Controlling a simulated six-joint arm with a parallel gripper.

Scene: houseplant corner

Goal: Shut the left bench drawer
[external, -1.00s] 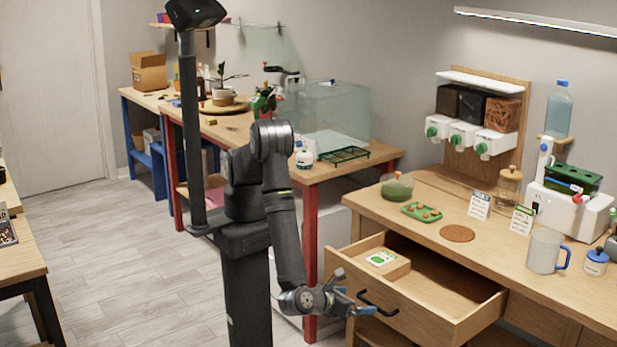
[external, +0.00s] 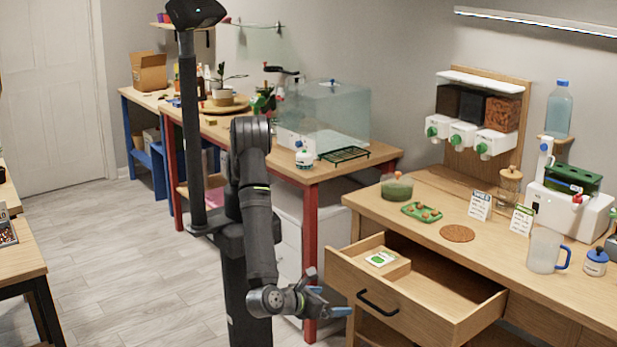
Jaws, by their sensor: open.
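The left bench drawer (external: 455,323) is pulled well out from under the wooden bench (external: 407,208). Its front has a dark bar handle (external: 377,303). A small wooden box with a green-and-white packet (external: 381,258) sits inside at the drawer's left end; the rest of the drawer that shows is empty. My gripper (external: 338,300) is open and empty, to the left of the drawer front in the picture, with its blue-tipped fingers pointing toward the handle. A gap shows between the fingers and the handle.
A red-legged table (external: 310,240) stands behind my arm. Open floor lies at the left.

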